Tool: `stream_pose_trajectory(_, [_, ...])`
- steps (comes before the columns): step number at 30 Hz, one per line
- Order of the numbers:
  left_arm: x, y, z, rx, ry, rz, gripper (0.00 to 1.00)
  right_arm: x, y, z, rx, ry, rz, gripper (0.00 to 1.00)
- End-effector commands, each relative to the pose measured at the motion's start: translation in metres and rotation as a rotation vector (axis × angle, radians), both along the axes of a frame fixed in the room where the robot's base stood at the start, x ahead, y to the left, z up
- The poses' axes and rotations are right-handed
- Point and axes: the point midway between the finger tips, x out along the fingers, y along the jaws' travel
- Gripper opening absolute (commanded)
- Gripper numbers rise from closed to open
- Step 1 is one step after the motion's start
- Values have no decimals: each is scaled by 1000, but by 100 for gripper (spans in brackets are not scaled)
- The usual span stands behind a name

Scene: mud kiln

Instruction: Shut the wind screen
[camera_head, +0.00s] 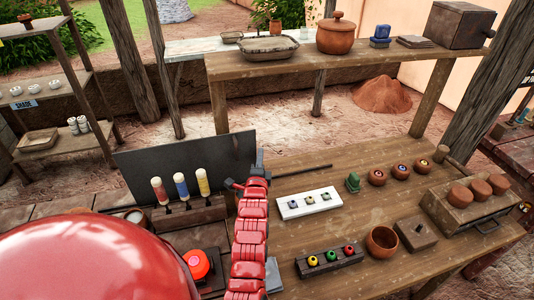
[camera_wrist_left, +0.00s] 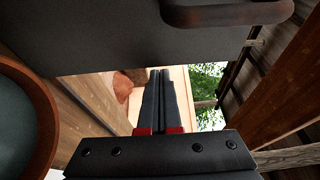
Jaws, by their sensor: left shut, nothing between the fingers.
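The wind screen, a dark grey flat panel (camera_head: 185,165), stands upright at the left of the workbench, behind a rack of capped tubes. In the left wrist view the dark panel (camera_wrist_left: 100,40) fills the upper left, with a rounded bar handle (camera_wrist_left: 228,12) at the top. My left gripper (camera_head: 260,156) is at the panel's right end in the head view; contact cannot be told. In the left wrist view its fingers (camera_wrist_left: 159,75) are together and empty, with the handle apart from them. My right gripper is not in view.
The tube rack (camera_head: 188,214) stands before the panel. A white tray (camera_head: 308,203), small clay pots (camera_head: 377,177) and a bowl (camera_head: 382,242) stand on the bench to the right. A thin dark rod (camera_head: 303,170) lies right of my gripper. A raised shelf (camera_head: 350,62) spans the back.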

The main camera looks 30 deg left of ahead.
Motion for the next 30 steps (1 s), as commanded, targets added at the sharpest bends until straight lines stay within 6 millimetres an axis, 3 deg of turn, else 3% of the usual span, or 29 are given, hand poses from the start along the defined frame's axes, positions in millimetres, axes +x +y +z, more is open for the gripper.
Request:
stream_pose_trajectory(11, [-2, 1, 0, -1, -1, 0, 0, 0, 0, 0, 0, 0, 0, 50])
stream_pose_trajectory(21, [-31, 27, 0, 5, -3, 5, 0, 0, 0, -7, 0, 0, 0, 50])
stream_pose_trajectory(30, [-36, 31, 1, -1, -2, 0, 0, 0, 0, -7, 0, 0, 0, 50])
